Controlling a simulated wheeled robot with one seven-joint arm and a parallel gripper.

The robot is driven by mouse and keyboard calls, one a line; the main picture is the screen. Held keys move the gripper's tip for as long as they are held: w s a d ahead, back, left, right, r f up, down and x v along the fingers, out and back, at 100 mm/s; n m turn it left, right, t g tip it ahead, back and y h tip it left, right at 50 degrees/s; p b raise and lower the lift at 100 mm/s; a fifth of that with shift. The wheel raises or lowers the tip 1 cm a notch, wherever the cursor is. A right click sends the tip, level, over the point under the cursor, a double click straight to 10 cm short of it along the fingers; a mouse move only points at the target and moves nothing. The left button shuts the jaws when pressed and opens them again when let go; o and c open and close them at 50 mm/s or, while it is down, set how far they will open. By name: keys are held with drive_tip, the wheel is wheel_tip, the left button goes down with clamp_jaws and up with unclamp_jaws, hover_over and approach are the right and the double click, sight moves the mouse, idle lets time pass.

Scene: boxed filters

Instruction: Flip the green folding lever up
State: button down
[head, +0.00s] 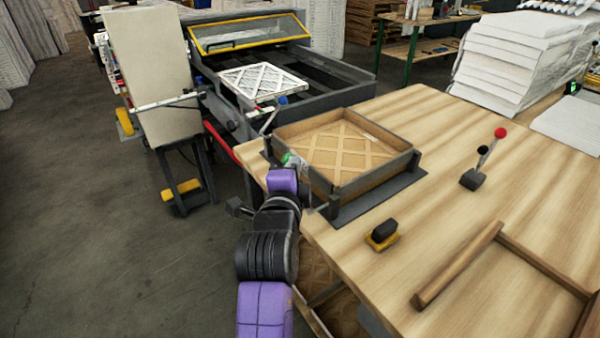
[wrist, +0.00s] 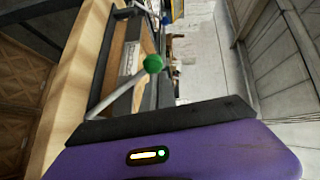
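The green folding lever has a round green knob (wrist: 153,63) on a thin grey rod. In the wrist view the knob is just beyond the dark front edge of my gripper (wrist: 165,119), apart from it in the picture. The rod slants from the knob toward lower left. In the head view the green knob (head: 286,159) shows small at the left corner of the dark frame, just above my purple gripper (head: 291,168). The lever's hinge is not clear. I cannot make out both fingertips or the gap between them.
The dark frame (head: 373,205) holds a boxed filter (head: 345,147) on the wooden table (head: 450,140). A blue-knobbed lever (head: 282,100) stands behind it. A red-knobbed lever (head: 500,133), a black-and-yellow block (head: 382,234) and wooden bars (head: 458,264) are to the right.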

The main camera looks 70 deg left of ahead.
drive_tip(key=shift+s+a+f+n+g+h, duration=0.2)
drive_tip(key=shift+s+a+n+g+h, duration=0.1)
drive_tip(key=shift+a+n+h, duration=0.3)
drive_tip(key=shift+a+f, duration=0.1)
drive_tip(key=shift+f, duration=0.05)
